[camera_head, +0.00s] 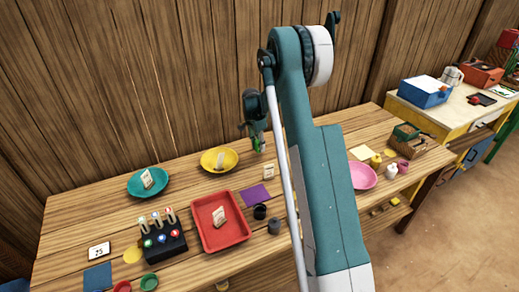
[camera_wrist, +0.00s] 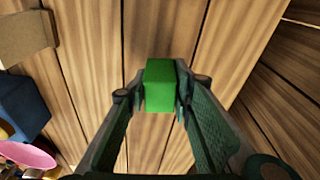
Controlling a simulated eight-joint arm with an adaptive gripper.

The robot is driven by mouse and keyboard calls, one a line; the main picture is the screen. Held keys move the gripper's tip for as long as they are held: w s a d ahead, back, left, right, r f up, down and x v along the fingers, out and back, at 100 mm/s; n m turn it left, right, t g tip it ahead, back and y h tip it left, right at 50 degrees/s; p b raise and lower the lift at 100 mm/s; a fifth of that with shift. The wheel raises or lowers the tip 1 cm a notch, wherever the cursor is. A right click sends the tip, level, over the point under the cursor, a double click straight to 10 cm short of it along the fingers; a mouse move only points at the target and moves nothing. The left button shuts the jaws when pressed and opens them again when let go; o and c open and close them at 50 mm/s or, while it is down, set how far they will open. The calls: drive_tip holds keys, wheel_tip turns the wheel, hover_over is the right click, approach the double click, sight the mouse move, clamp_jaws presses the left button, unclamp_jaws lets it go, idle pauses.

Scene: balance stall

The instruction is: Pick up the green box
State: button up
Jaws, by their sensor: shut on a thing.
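A small green box (camera_wrist: 160,86) sits between the two fingers of my gripper (camera_wrist: 160,100) in the wrist view, and both fingers press against its sides. In the head view the green box (camera_head: 259,146) shows small at the tip of my gripper (camera_head: 257,138). The gripper is above the back part of the wooden table, near the plank wall. The box appears held up off the table.
A yellow dish (camera_head: 219,153), a teal dish (camera_head: 136,184) and a red tray (camera_head: 207,238) lie left of my arm, each with a card. A black holder (camera_head: 165,250) stands left of the tray. A pink plate (camera_head: 364,179) and a wicker basket (camera_head: 424,153) are on the right.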

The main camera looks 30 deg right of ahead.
drive_tip(key=shift+r, duration=3.6)
